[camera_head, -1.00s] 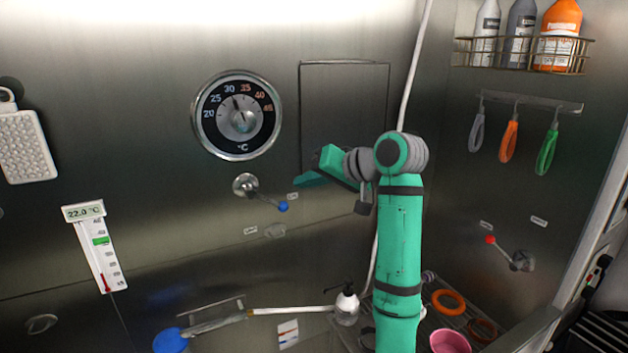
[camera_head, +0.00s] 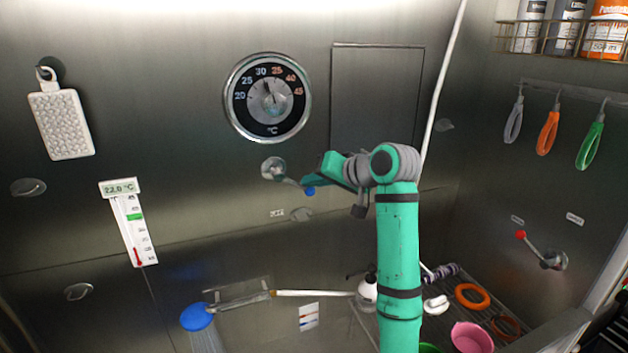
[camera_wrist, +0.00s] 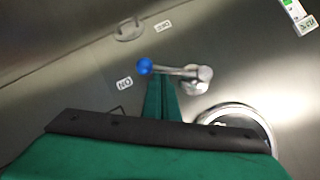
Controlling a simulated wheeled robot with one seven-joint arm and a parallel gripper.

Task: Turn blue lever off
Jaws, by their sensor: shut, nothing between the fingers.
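The blue lever (camera_head: 310,191) has a metal stem on a round wall mount below the dial, and its blue knob points right and slightly down. In the wrist view the blue knob (camera_wrist: 144,66) sits near the ON label (camera_wrist: 124,83); the OFF label (camera_wrist: 162,26) is farther off. My green gripper (camera_head: 304,181) is shut and empty, and overlaps the lever's stem in the head view. In the wrist view the shut fingertips (camera_wrist: 161,80) lie right at the stem, between knob and mount; I cannot tell whether they touch it.
A temperature dial (camera_head: 267,98) is above the lever. A red-knobbed lever (camera_head: 535,249) is on the right wall. A blue shower head (camera_head: 197,317) at the lower left has pale streaks like water below it. The wall around the lever is mostly clear.

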